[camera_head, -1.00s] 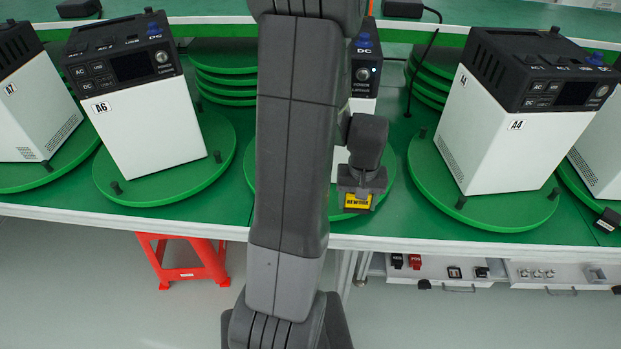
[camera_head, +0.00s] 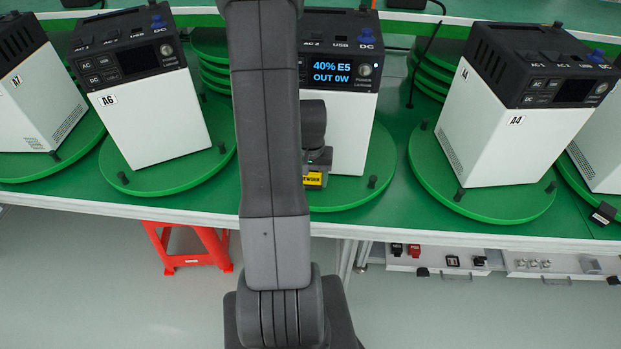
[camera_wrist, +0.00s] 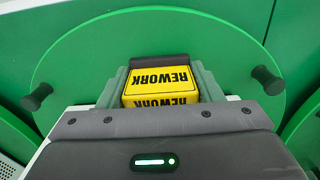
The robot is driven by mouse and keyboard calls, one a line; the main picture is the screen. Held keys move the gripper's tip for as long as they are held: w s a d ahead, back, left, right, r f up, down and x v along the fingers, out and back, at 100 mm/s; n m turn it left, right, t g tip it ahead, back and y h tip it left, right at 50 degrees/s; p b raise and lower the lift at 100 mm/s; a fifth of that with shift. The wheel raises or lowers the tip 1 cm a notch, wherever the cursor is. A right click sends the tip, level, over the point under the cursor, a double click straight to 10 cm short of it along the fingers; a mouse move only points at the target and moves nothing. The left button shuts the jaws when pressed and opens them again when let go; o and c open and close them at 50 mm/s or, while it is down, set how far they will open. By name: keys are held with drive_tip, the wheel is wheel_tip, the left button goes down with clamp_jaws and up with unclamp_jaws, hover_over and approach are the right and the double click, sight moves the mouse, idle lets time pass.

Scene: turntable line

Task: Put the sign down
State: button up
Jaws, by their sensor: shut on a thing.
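The sign is a small yellow block lettered REWORK (camera_wrist: 160,84), upside down in the wrist view. It also shows in the head view (camera_head: 313,180), low in front of the middle white and black unit. My gripper (camera_wrist: 160,92) is shut on the sign, one finger on each side. It is over the front part of the middle green turntable (camera_wrist: 215,40); I cannot tell whether the sign touches it. The middle power unit (camera_head: 352,125) stands on this turntable with its screen lit, reading 40% E5 and OUT 0W. My arm hides its left part.
Unit A6 (camera_head: 155,120) stands on a turntable to the left and unit A4 (camera_head: 490,135) on one to the right. Short dark pegs (camera_head: 373,182) rise from the turntables. Stacked green discs (camera_head: 210,75) lie behind. A red stool (camera_head: 188,245) stands below the bench edge.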

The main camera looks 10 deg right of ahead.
drive_tip(key=shift+f, duration=0.55)
drive_tip(key=shift+f, duration=0.2)
drive_tip(key=o, duration=1)
drive_tip(key=shift+r, duration=0.15)
wheel_tip(320, 180, up, 12)
drive_tip(key=shift+r, duration=0.1)
